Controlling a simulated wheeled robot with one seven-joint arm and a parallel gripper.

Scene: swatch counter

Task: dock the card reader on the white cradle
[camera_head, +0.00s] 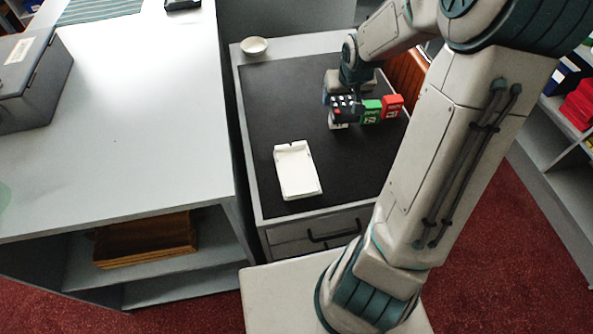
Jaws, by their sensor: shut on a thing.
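The white cradle (298,172) lies on the black mat of the drawer cabinet, toward its front left, and is empty. The card reader (346,107) is a small dark block with light and red keys, at the right of the mat, behind and to the right of the cradle. My gripper (343,103) is at the card reader and shut on it. The fingertips are small and partly hidden, so the exact grip is unclear. I cannot tell whether the reader touches the mat.
A green box (370,112) and a red box (392,106) stand close to the right of the card reader. A small white bowl (254,46) sits at the back left. The mat (285,105) between is clear. A grey counter (160,120) stands to the left.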

